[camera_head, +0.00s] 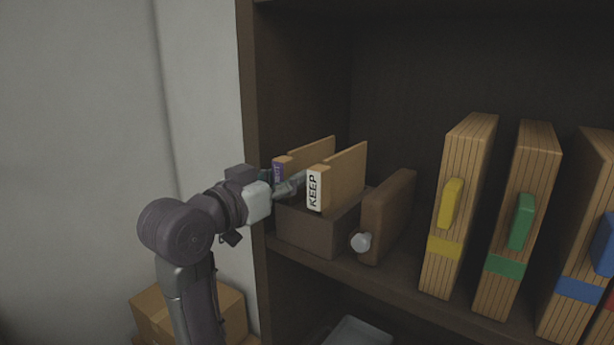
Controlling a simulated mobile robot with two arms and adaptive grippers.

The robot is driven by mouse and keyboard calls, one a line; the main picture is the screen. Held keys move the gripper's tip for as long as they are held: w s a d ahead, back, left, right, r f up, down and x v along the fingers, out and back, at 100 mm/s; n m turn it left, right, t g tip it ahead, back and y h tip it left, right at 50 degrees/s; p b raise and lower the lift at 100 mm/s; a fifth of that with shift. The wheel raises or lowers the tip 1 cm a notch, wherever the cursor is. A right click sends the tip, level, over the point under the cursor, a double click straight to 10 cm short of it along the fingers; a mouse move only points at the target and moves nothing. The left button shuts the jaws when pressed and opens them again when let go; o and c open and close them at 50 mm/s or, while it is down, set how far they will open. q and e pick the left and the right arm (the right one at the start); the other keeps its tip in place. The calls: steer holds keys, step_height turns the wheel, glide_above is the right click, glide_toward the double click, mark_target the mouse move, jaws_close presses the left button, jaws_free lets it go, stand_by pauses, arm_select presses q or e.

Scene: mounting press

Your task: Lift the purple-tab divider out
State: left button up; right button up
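The purple-tab divider (279,170) is a tan board standing upright at the left in a brown box on the shelf. The lower part of its purple tab is hidden by my gripper. My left gripper (281,183) is at the tab, with one finger showing to its left and one to its right. I cannot tell whether the fingers press on it or stand apart from it. A second tan divider with a white KEEP tab (314,190) stands to the right in the same box (308,230), close to the right finger. My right gripper is not in view.
A brown panel with a round pale knob (361,242) stands just right of the box. Wooden binders with yellow (451,203), green (521,221) and blue tags stand further right. The cabinet's side post (249,95) is close to my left arm. Space above the dividers is clear.

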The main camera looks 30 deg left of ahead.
arm_select(q)
steer(key=shift+w+d, duration=0.15)
steer(key=shift+w, duration=1.1)
jaws_close()
